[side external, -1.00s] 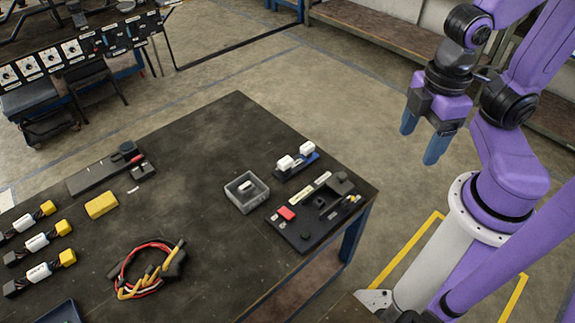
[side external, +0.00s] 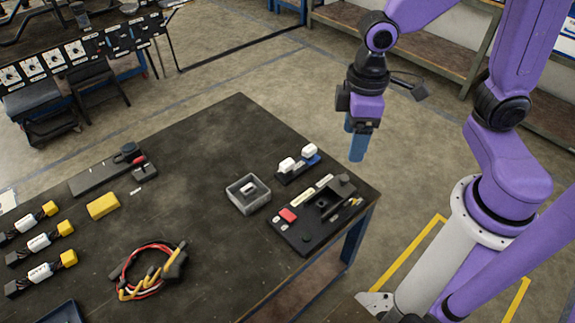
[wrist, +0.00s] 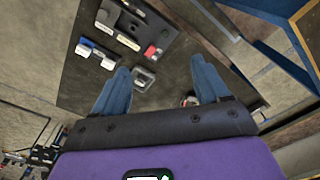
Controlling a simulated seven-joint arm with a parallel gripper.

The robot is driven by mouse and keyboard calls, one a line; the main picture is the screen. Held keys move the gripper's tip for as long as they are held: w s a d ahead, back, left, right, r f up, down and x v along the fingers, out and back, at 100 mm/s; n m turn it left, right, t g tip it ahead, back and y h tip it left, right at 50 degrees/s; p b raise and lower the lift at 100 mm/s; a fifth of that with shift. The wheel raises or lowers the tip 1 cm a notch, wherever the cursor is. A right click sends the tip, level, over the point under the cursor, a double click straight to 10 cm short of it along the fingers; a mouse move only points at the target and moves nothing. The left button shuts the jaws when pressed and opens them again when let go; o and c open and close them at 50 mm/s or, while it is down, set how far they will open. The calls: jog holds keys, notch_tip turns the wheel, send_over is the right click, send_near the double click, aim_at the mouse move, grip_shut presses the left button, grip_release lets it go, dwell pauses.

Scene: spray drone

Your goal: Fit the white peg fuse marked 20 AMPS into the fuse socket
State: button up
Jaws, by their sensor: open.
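My gripper (side external: 356,150) is open and empty, in the air above the far right side of the table; its blue fingers also show spread apart in the wrist view (wrist: 161,84). Two white peg-like pieces (side external: 287,164) (side external: 308,148) stand in a black and blue rack (side external: 299,171). A small white piece (side external: 248,188) lies in an open grey tray (side external: 237,201). No marking is legible, so I cannot tell which is the 20 AMPS fuse. A black panel (side external: 297,236) carries a red block (side external: 288,215) and a dark raised part with an opening (side external: 323,203), possibly the socket.
The table (side external: 215,140) also holds a yellow block (side external: 103,205), a cable bundle (side external: 150,270), several white and yellow connectors (side external: 38,243) and a long black tool (side external: 105,171). The panel lies near the right edge.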

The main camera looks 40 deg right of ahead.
jog(key=w+a+f+m, duration=0.2)
jog(key=w+f, duration=0.2)
jog(key=w, duration=0.4)
jog(key=m, duration=0.7)
send_over(287, 163)
notch_tip(287, 163, down, 20)
jog(key=shift+r, duration=0.1)
jog(key=shift+f, duration=4.5)
jog(key=shift+c, duration=0.3)
